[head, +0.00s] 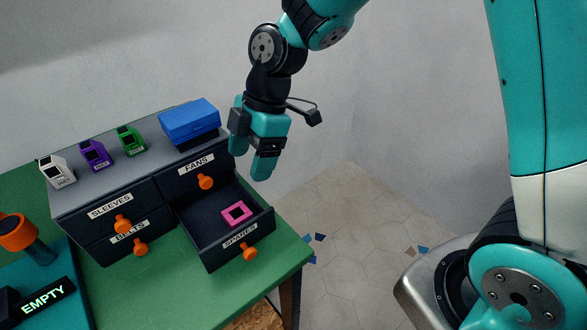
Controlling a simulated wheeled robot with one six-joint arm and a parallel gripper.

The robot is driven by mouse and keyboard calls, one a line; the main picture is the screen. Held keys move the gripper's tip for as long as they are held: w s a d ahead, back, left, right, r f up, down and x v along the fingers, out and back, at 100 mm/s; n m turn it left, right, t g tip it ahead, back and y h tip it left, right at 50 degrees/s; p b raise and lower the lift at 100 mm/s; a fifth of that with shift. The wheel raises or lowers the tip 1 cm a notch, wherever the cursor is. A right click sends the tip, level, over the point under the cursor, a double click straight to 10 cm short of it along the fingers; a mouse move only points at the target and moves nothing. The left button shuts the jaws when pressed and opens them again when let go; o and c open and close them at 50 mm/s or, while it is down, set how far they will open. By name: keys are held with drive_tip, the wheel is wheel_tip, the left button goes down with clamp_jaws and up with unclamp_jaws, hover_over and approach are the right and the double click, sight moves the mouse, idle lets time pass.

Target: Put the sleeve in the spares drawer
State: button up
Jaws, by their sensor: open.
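The spares drawer (240,241), labelled SPARES, is pulled open at the lower right of a dark drawer cabinet (75,207). A pink square piece with a dark middle (228,218), which looks like the sleeve, lies flat inside it on the drawer floor. My gripper (249,165) is open and points down, above and behind the open drawer near the cabinet's right end. It is apart from the pink piece, and nothing shows between its fingers.
Drawers labelled FANS (180,181), SLEEVES (96,217) and BELTS (118,244) are shut. A blue box (189,122) and small white (57,171), purple (95,155) and green (131,140) pieces stand on the cabinet. An EMPTY sign (45,299) is at lower left.

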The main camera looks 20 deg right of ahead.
drive_tip(key=s+d+r+m, duration=0.2)
drive_tip(key=s+r+m, duration=0.2)
drive_tip(key=s+m, duration=0.2)
drive_tip(key=s+d+r+m+t, duration=0.1)
drive_tip(key=s+r+m, duration=0.4)
drive_tip(key=s, duration=0.6)
drive_tip(key=shift+s+d+r+m, duration=0.25)
drive_tip(key=shift+d+m, duration=0.55)
drive_tip(key=shift+m, duration=0.4)
drive_tip(key=shift+w, duration=0.1)
